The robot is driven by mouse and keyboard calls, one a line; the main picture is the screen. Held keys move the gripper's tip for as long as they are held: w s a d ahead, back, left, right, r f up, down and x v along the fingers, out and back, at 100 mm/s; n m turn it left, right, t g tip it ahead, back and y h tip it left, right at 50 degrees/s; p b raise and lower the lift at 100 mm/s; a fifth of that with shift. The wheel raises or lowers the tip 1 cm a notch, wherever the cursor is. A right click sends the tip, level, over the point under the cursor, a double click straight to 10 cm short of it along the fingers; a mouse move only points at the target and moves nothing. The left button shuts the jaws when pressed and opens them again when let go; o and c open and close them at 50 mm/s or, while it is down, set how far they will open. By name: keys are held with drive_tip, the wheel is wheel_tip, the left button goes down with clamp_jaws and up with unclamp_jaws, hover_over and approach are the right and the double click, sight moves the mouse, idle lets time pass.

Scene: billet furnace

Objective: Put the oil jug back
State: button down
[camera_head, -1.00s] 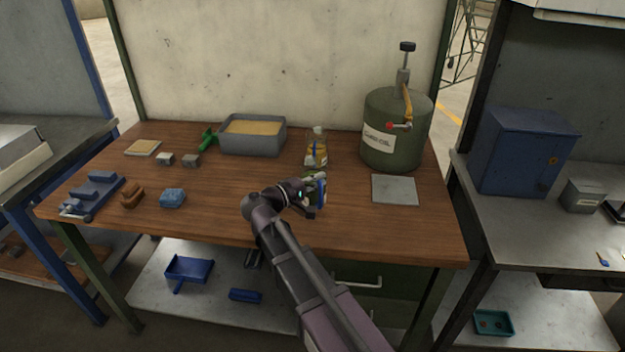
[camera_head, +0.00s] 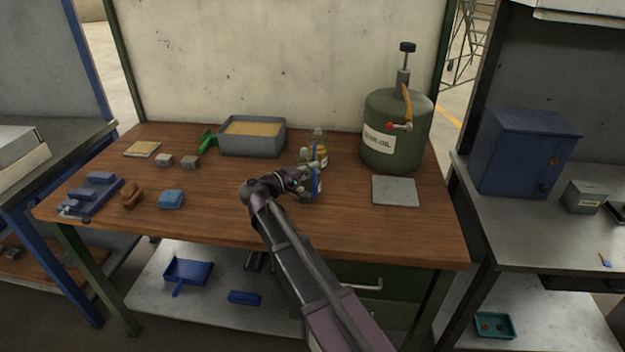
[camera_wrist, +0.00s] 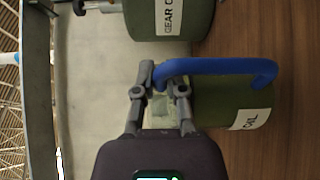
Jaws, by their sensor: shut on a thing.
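The oil jug (camera_wrist: 225,98) is small and dark green with a blue handle (camera_wrist: 222,67) and a white label whose text is partly cut off. My gripper (camera_wrist: 162,82) is shut on its upper end, by the handle; I cannot tell the exact grip point. In the head view the jug (camera_head: 312,193) is partly hidden by my gripper (camera_head: 308,180), over the middle right of the wooden bench (camera_head: 250,210). I cannot tell whether its base touches the wood.
A yellow-filled bottle (camera_head: 320,150) stands close behind the jug. The green gear oil drum (camera_head: 395,125) stands at the back right, with a grey square plate (camera_head: 396,191) in front. A sand-filled grey box (camera_head: 252,148) is at the back. Bare wood lies left of my gripper.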

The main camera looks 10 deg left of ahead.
drive_tip(key=shift+f+b, duration=1.4)
drive_tip(key=shift+f, duration=0.3)
drive_tip(key=c, duration=0.7)
unclamp_jaws()
drive_tip(key=shift+r, duration=0.2)
drive_tip(key=v, duration=1.2)
drive_tip(key=shift+s, duration=0.1)
drive_tip(key=shift+f, duration=0.1)
